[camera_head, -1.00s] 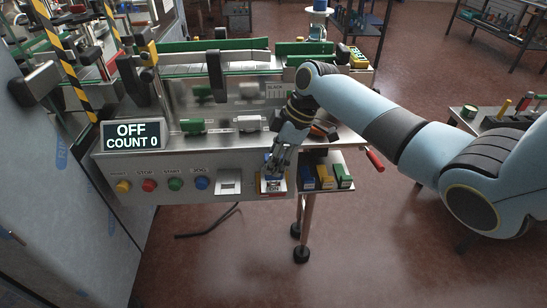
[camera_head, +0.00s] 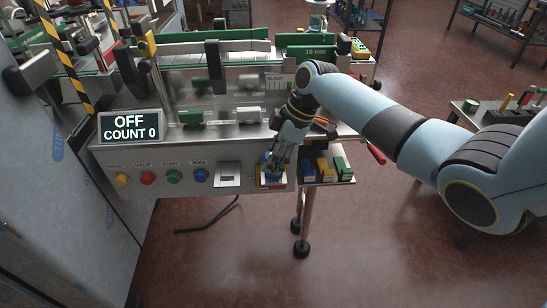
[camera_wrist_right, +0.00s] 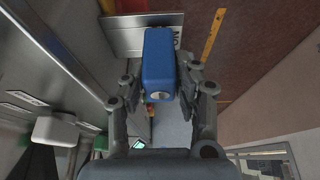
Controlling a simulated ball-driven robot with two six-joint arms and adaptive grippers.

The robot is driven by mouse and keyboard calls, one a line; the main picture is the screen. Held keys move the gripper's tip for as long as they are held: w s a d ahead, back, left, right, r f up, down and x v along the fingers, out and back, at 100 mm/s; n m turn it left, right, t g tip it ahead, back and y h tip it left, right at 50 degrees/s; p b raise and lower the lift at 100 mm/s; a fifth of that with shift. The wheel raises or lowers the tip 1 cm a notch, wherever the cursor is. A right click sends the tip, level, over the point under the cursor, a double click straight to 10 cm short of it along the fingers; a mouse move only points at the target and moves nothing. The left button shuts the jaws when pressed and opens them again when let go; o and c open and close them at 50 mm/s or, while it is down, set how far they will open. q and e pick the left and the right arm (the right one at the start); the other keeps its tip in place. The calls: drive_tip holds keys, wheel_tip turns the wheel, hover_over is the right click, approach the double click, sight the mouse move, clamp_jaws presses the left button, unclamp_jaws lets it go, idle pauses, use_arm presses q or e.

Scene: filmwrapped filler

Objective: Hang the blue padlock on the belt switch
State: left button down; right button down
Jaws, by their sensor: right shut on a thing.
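The blue padlock (camera_wrist_right: 158,65) is held between the fingers of my right gripper (camera_wrist_right: 155,88), its keyhole end facing the wrist camera. In the head view my right gripper (camera_head: 276,165) is in front of the machine panel's right end, at the belt switch (camera_head: 271,182). The switch plate, marked ON, is mostly covered there by the gripper and padlock. In the wrist view the metal switch plate (camera_wrist_right: 122,38) lies just beyond the padlock. The padlock's shackle is hidden, so I cannot tell whether it passes through the switch. My left gripper is not in view.
Left of the switch are a metal flap (camera_head: 228,174) and several coloured buttons (camera_head: 174,177). A display (camera_head: 130,127) reads OFF, COUNT 0. To the right, a small shelf (camera_head: 316,181) holds blue, yellow and green blocks. Open floor lies in front.

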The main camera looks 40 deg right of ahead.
drive_tip(key=shift+s+f, duration=0.1)
drive_tip(key=shift+f, duration=0.2)
idle(0.4)
drive_tip(key=c, duration=0.9)
unclamp_jaws()
drive_tip(key=shift+r, duration=0.1)
